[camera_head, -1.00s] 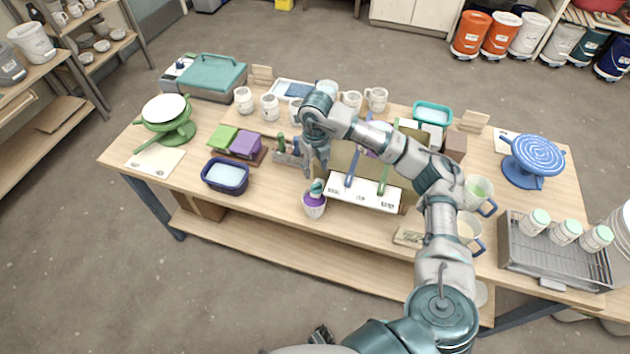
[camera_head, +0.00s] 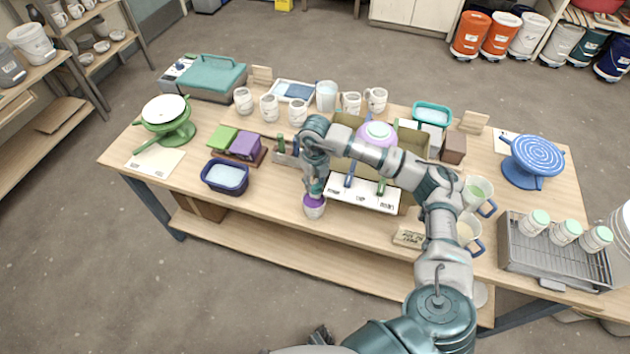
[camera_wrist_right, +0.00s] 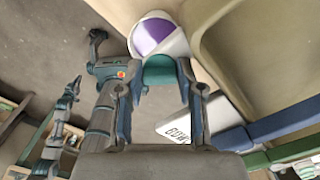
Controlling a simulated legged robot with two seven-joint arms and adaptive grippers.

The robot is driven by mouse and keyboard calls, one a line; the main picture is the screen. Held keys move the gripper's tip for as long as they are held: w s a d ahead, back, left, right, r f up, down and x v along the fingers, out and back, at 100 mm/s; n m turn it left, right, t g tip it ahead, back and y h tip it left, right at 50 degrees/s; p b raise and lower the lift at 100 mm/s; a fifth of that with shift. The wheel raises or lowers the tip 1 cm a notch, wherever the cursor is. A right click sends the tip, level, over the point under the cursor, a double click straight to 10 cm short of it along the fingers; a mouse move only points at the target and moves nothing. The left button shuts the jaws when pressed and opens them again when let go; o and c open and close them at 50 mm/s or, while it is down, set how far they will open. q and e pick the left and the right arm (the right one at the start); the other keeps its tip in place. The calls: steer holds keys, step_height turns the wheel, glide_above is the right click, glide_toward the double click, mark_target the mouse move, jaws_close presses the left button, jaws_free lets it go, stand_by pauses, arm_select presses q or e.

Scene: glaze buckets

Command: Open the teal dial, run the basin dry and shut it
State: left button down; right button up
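The teal dial (camera_head: 315,189) sits above a purple-and-white cup (camera_head: 314,208) at the table's front edge, partly hidden by my right gripper. The tan basin (camera_head: 413,140) stands right of it, partly covered by my right arm. A purple-and-white round thing (camera_head: 377,134) shows at the basin. My right gripper (camera_head: 314,180) points down at the dial. In the right wrist view, my right gripper's fingers (camera_wrist_right: 158,88) are apart, with the teal dial (camera_wrist_right: 160,70) between and just beyond their tips. Contact cannot be told.
A white labelled panel (camera_head: 363,194) with a blue lever (camera_head: 349,180) and a green lever (camera_head: 381,187) is close right of the dial. A dark blue tub (camera_head: 225,176) stands to the left. Mugs line the back. A dish rack (camera_head: 556,265) is at the right.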

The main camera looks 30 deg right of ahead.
arm_select(q)
steer(key=shift+f, duration=0.1)
arm_select(e)
steer(key=shift+n, duration=0.6)
steer(key=n+b, duration=0.1)
steer(key=n, duration=0.1)
steer(key=shift+f+n, duration=0.1)
steer(key=shift+n, duration=0.2)
arm_select(q)
steer(key=shift+w+d+r, duration=0.1)
steer(key=shift+w+r, duration=0.15)
steer(key=shift+w, duration=0.3)
steer(key=shift+w+d+r, duration=0.15)
steer(key=shift+w+r, duration=0.05)
steer(key=shift+w, duration=0.35)
steer(key=shift+w+d+r, duration=0.1)
steer(key=shift+w+r, duration=0.15)
steer(key=shift+w, duration=0.3)
arm_select(e)
steer(key=shift+a+n, duration=0.1)
steer(key=shift+n, duration=0.7)
steer(key=o, duration=0.9)
step_height(320, 180, up, 12)
steer(key=shift+w+r, duration=0.1)
